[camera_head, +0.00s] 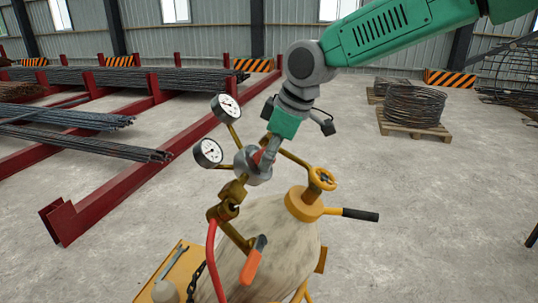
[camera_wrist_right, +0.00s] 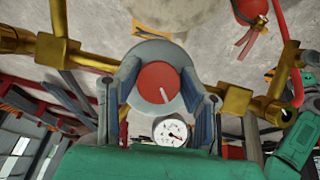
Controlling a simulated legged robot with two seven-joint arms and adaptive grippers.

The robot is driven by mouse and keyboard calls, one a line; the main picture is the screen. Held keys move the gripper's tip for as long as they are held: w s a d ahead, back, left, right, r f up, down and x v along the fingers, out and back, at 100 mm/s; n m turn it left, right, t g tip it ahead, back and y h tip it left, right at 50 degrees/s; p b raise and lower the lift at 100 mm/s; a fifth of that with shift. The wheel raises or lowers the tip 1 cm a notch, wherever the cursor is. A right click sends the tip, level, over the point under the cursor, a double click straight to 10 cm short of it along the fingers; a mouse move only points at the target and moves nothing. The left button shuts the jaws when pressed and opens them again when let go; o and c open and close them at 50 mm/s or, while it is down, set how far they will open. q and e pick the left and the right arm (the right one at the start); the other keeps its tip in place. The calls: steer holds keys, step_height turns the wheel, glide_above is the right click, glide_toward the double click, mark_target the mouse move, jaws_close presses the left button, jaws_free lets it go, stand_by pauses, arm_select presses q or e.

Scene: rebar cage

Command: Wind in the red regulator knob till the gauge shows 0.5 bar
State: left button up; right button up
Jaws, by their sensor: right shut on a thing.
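The red regulator knob (camera_wrist_right: 158,82) faces the right wrist camera, with a pale mark on its face, set in the round grey regulator body. In the head view only a sliver of the red knob (camera_head: 257,157) shows past the fingers. My right gripper (camera_head: 265,152) comes down from the upper right and is shut on the knob, one finger on each side. Two white dial gauges sit on the brass fittings, an upper gauge (camera_head: 226,108) and a lower gauge (camera_head: 208,152). One gauge (camera_wrist_right: 170,131) shows below the knob in the wrist view. Their readings are too small to tell.
A worn gas cylinder (camera_head: 280,245) stands below, with a yellow handwheel (camera_head: 322,179) on top. A red hose (camera_head: 212,260) and an orange lever (camera_head: 251,266) hang near the brass fittings. Red steel racks with rebar stand left.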

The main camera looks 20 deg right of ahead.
steer(key=shift+w+r, duration=0.25)
steer(key=shift+r, duration=0.15)
steer(key=o, duration=1.1)
steer(key=shift+c, duration=0.2)
steer(key=shift+o, duration=0.3)
steer(key=shift+a, duration=0.15)
steer(key=shift+f, duration=0.1)
steer(key=shift+s+r, duration=0.1)
steer(key=shift+r, duration=0.1)
steer(key=v, duration=1.1)
steer(key=shift+r, duration=0.2)
